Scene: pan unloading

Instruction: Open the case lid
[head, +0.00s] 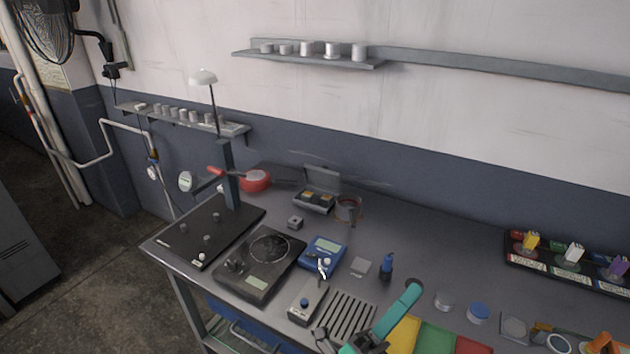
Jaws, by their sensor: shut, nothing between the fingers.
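A small dark grey case (312,205) sits toward the back of the grey bench, near the wall. Its lid (322,179) stands raised at the rear edge, tilted back, and yellowish items show inside the base. The lid's exact angle is too small to read. Nothing is seen touching the case.
A red pan (255,181) lies left of the case, and a round copper-coloured container (348,209) stands right of it. A blue scale (324,252) and a dark balance (260,265) are in front. A teal-and-black object (402,303) is at the near edge.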

